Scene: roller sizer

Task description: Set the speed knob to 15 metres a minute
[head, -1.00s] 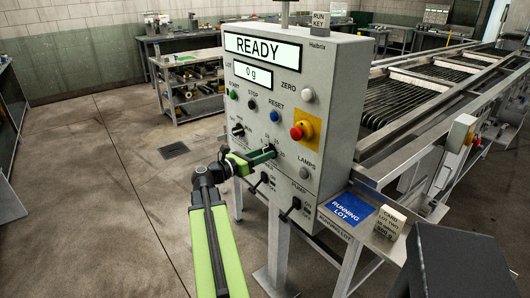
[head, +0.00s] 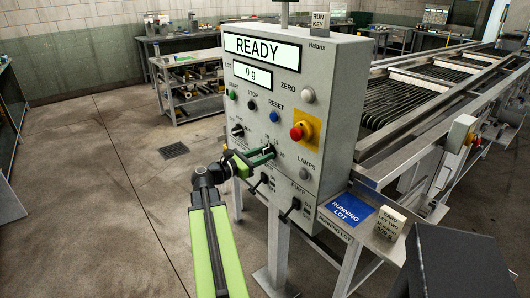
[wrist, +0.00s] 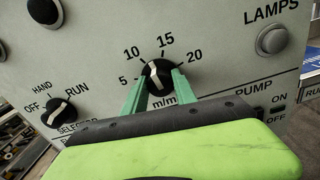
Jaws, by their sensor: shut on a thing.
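The speed knob (wrist: 157,76) is a round black knob with a white pointer line, on a dial marked 5, 10, 15 and 20 above "m/min" lettering. Its pointer slants up and to the left, on the 10 side of the 15 mark; its exact reading is hard to tell. My gripper (wrist: 157,82) has one green finger on each side of the knob and is shut on it. In the head view my gripper (head: 269,154) reaches the grey control panel (head: 335,110) from the left and mostly hides the knob.
The selector knob (wrist: 59,112) is left of the speed knob, and the pump switch (wrist: 262,116) is to its lower right. A red emergency stop (head: 297,132) on a yellow plate is above right. The display (head: 262,49) reads READY. Open floor lies left of the panel.

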